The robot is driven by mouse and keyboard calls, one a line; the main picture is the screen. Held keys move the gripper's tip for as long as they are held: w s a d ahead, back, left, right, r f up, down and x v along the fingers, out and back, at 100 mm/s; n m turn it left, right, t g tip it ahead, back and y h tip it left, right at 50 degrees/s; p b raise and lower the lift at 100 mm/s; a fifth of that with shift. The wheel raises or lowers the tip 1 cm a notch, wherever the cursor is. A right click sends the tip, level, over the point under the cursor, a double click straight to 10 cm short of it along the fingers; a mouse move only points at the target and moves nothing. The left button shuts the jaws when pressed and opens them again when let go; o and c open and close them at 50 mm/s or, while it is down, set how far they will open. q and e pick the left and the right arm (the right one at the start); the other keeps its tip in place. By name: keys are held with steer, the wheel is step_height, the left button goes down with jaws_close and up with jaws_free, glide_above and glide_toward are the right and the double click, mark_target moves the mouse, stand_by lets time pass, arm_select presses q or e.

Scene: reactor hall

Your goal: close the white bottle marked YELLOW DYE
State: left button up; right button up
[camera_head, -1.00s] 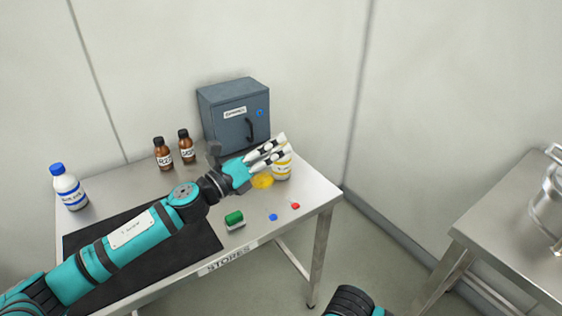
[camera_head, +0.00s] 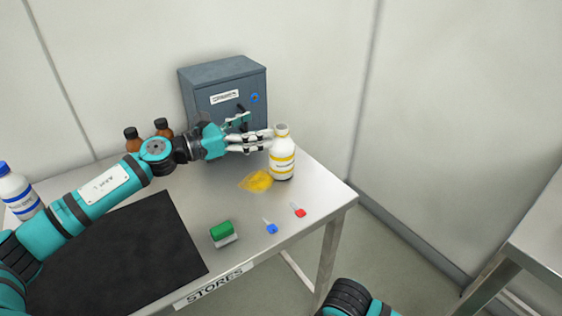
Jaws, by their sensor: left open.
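The white bottle (camera_head: 283,167) with yellow bands stands upright at the right back of the steel table. Its label is too small to read fully. Its top is a pale, narrow neck with no coloured cap on it. My left gripper (camera_head: 269,140) is open, with its pale fingers pointing right at the bottle's upper left side. I cannot tell whether the fingertips touch it. My right gripper is out of view; only a part of my right arm shows at the bottom edge.
A yellow patch (camera_head: 257,181) lies on the table (camera_head: 310,187) beside the bottle. A grey cabinet (camera_head: 200,75) stands behind my left gripper. A blue-capped bottle (camera_head: 17,193) stands left.

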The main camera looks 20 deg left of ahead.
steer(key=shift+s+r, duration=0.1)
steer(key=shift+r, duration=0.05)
arm_select(q)
steer(key=b, duration=0.2)
glide_toward(270, 150)
steer(key=x, duration=0.5)
steer(key=shift+w+d+r, duration=0.15)
steer(key=shift+w+d, duration=0.05)
steer(key=shift+d, duration=0.1)
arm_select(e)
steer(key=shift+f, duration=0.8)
arm_select(q)
steer(key=shift+w+d+p, duration=0.1)
steer(key=shift+w+p, duration=0.1)
steer(key=shift+p, duration=0.15)
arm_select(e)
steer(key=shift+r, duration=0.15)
arm_select(q)
steer(key=shift+w+d, duration=0.25)
steer(key=shift+w, duration=0.05)
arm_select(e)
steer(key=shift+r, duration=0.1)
arm_select(q)
steer(key=shift+w+d+f, duration=0.15)
steer(key=shift+d+f, duration=0.05)
